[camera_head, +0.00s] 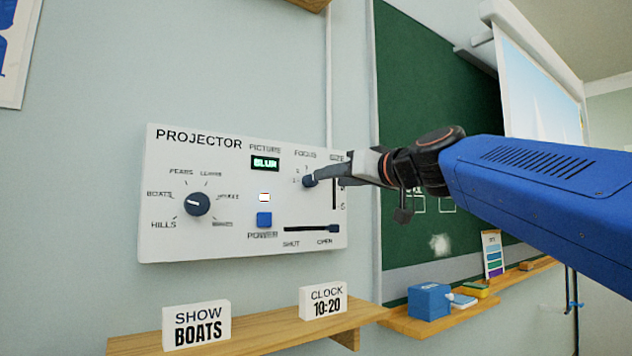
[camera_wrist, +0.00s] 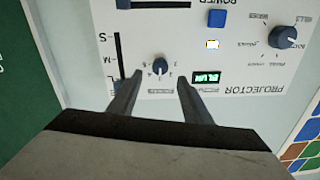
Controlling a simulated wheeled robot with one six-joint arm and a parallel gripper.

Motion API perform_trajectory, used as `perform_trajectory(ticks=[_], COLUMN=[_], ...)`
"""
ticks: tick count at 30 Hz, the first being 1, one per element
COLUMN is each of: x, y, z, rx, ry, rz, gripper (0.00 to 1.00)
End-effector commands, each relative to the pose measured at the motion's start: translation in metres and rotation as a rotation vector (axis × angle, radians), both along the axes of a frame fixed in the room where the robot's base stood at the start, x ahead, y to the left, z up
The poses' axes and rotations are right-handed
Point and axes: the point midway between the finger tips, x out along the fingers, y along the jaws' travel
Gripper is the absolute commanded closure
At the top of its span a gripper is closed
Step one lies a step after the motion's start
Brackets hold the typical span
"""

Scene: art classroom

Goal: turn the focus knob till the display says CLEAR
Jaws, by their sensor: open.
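The focus knob (camera_head: 309,182) is a small dark dial at the upper right of the white projector panel (camera_head: 165,240). It also shows in the wrist view (camera_wrist: 160,66), with a pale pointer mark and small numbers around it. The display (camera_head: 265,163) reads BLUR in green; it appears upside down in the wrist view (camera_wrist: 207,78). My gripper (camera_wrist: 159,78) is open, with one finger on each side of the focus knob in the picture. I cannot tell whether the fingers touch it. In the head view my gripper partly covers the area right of the knob.
The picture dial (camera_head: 197,204) points at BOATS. A blue power button (camera_head: 264,219) sits below a lit light. The shutter slider (camera_head: 333,229) is at OPEN. A size slider (camera_wrist: 118,48) is near the focus knob. A wooden shelf (camera_head: 255,333) holds two signs below.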

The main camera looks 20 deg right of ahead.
Motion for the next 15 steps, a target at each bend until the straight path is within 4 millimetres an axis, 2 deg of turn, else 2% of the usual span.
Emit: perform_trajectory(ticks=[9, 15], x=[0.048, 0.065], y=[0.018, 0.024], z=[-0.001, 0.0], rx=[-0.001, -0.001], ry=[0.002, 0.0], rz=[0.001, 0.0], gripper=[0.55, 0.55])
